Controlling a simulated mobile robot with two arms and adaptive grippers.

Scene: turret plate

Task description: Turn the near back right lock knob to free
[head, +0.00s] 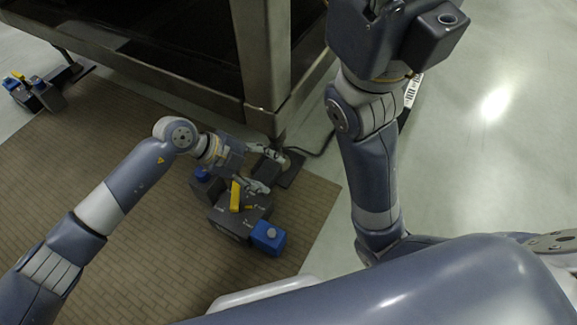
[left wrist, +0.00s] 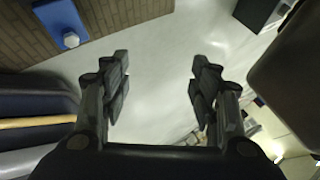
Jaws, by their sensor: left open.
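A dark grey lock unit (head: 231,220) stands on the brown mat beside the foot of the metal frame. My left gripper (head: 275,173) is open just above and behind the unit, with no visible contact. In the left wrist view its fingers (left wrist: 160,84) are apart and empty; a blue block (left wrist: 60,18) with a pale knob shows at upper left. My right gripper's fingers are out of frame.
The metal frame's corner post (head: 262,55) rises close behind my left gripper. A dark cable (head: 318,148) runs over the floor there. A similar unit (head: 38,92) stands at far left. My right arm stretches up at right; the pale floor (head: 480,150) beyond it is clear.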

